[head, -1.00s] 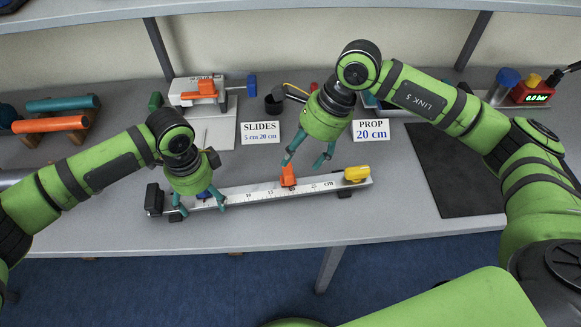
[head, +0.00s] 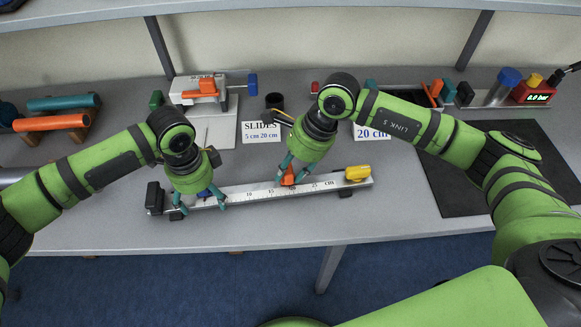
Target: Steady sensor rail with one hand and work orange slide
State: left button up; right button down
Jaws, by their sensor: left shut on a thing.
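The sensor rail (head: 263,191), a long silver bar with a printed cm scale, lies on the table with a black block at its left end and a yellow block (head: 357,173) at its right. The orange slide (head: 288,178) sits on the rail right of its middle.
Orange and teal cylinders (head: 50,123) lie on a rack at left. A dark mat (head: 450,185) lies at right.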

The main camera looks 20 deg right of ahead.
jog(key=shift+s+d+f, duration=0.2)
jog(key=shift+s+d, duration=0.05)
jog(key=shift+d, duration=0.05)
jog(key=c, duration=0.7)
grip_release()
jog(key=shift+r, duration=0.15)
jog(key=shift+d+r, duration=0.2)
jog(key=shift+r, duration=0.2)
jog(key=v, duration=1.1)
jog(key=shift+a, duration=0.1)
pick_arm(q)
jog(key=o, duration=1.5)
jog(key=shift+w, duration=0.1)
pick_arm(e)
jog(key=shift+w, duration=0.1)
